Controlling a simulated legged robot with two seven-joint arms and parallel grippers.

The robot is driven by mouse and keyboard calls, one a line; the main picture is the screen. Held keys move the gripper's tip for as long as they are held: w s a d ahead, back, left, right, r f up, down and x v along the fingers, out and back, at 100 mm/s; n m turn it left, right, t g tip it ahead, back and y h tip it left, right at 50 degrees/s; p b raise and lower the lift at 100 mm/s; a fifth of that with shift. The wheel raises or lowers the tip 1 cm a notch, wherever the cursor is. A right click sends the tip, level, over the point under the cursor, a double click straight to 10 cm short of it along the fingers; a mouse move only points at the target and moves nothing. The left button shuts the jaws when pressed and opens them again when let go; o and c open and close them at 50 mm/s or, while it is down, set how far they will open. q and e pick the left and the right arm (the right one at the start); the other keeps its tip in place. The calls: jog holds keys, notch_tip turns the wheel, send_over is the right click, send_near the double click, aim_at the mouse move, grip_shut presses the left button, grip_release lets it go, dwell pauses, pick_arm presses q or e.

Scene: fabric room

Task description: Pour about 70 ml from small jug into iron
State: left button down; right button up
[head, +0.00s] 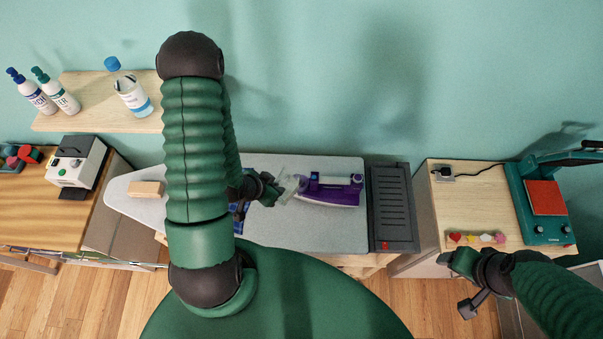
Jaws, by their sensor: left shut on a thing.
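A purple iron (331,188) lies on the grey ironing board (317,233), right of the middle. My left gripper (274,190) is shut on a small clear jug (290,187), which is held close to the iron's left end. The jug looks tilted toward the iron; whether they touch, and whether water is flowing, is too small to tell. My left arm hides part of the board. My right gripper (460,283) is low at the right, in front of the right-hand table, away from the iron; its jaws are not clear.
A dark slotted rest (392,212) stands at the board's right end. A wooden block (146,189) lies at its left. A heat press (545,200) stands on the right table (480,215). Bottles (130,92) stand on the wall shelf (90,118). A white machine (78,163) stands at left.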

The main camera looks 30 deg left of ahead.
pick_arm(q)
jog(key=shift+w+r+g+p, duration=0.45)
jog(key=shift+r+g+p, duration=0.2)
jog(key=shift+p, duration=0.9)
dwell(2.1)
jog(key=f+b, duration=0.1)
jog(key=b, duration=0.1)
jog(key=s+f+t+b, duration=0.1)
jog(key=f+b, duration=0.1)
jog(key=b, duration=0.1)
jog(key=shift+s+d+r+t+p, duration=0.15)
jog(key=shift+s+t+p, duration=0.15)
jog(key=shift+s+t, duration=0.25)
jog(key=shift+s+f+t+b, duration=0.15)
jog(key=shift+f+t+b, duration=0.45)
jog(key=shift+f, duration=0.1)
jog(key=shift+a+t, duration=0.3)
jog(key=shift+t, duration=0.1)
jog(key=shift+s+a+f+t+b, duration=0.15)
jog(key=shift+f+t+b, duration=0.35)
jog(key=shift+f+b, duration=0.55)
jog(key=shift+s+r+b, duration=0.1)
jog(key=shift+r+b, duration=0.05)
jog(key=shift+b, duration=0.35)
jog(key=shift+r+t, duration=0.2)
jog(key=shift+t, duration=0.1)
jog(key=shift+d, duration=0.2)
